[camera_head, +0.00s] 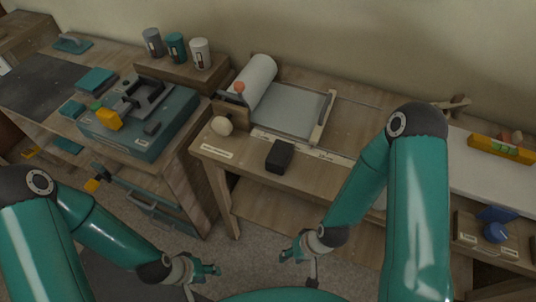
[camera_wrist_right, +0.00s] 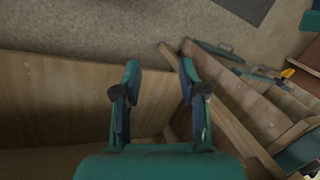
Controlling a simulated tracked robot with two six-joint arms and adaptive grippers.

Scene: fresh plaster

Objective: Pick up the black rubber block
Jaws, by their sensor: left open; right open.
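The black rubber block (camera_head: 280,156) is a small dark block lying on the wooden bench near its front edge, in the middle of the head view. My right gripper (camera_head: 297,258) is open and empty, low in front of the bench and well apart from the block. In the right wrist view its two fingers (camera_wrist_right: 158,70) are spread with nothing between them, and the block does not show there. My left gripper (camera_head: 205,270) is open and empty, low and further left, in front of the drawers.
Beside the block are a cream round object (camera_head: 222,125), a white roll (camera_head: 253,79) and a grey board (camera_head: 290,108). A yellow level (camera_head: 500,150) lies at the right. The bench front around the block looks clear.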

